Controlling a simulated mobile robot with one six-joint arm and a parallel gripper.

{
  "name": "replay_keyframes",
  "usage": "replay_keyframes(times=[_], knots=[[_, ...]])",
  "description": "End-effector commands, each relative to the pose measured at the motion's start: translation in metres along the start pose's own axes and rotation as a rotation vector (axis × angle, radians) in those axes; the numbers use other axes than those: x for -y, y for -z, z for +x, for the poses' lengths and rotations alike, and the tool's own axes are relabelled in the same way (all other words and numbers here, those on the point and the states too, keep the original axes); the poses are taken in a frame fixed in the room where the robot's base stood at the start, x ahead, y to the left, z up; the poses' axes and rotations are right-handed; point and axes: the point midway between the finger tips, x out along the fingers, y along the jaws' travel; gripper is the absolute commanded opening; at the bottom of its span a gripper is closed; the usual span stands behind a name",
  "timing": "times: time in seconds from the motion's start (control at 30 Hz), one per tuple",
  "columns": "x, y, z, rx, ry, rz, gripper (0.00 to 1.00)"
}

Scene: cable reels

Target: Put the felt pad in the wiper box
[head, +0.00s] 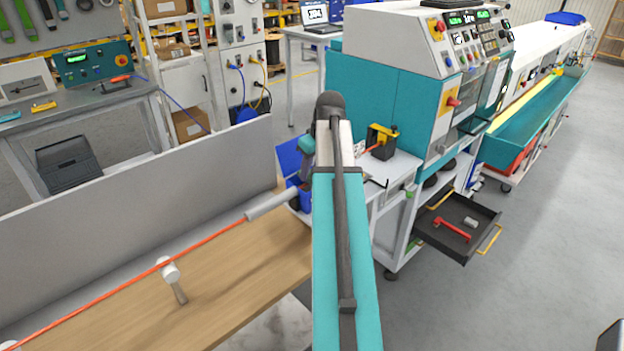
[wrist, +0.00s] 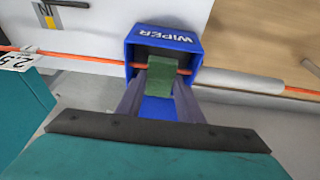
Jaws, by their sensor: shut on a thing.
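The wiper box (wrist: 128,52) is blue, marked WIPER, and stands open toward the camera in the wrist view. In the head view the wiper box (head: 288,158) shows in part, left of my arm. My gripper (wrist: 160,84) reaches into the mouth of the box, shut on the green felt pad (wrist: 158,56). The pad is inside the box outline, close to the orange cable (wrist: 85,59) that passes through the box. Whether it touches the cable or the box floor I cannot tell. In the head view my arm hides the fingers and the pad.
The orange cable (head: 130,287) runs along the wooden bench top (head: 235,275) into a grey tube (head: 270,205). A white roller post (head: 172,275) stands on the bench. A grey panel (head: 130,195) rises behind it. A teal machine (head: 385,90) and open drawer (head: 458,225) are at right.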

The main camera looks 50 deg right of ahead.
Motion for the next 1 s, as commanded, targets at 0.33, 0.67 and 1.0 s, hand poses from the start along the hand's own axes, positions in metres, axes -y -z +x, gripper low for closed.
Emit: replay_keyframes(times=[0.33, 0.67, 1.0], knots=[[0.001, -0.005, 0.012, 0.002, 0.002, 0.001, 0.09], [0.0, -0.012, 0.035, 0.0, 0.0, 0.001, 0.09], [-0.001, -0.012, 0.036, 0.0, 0.0, 0.002, 0.09]])
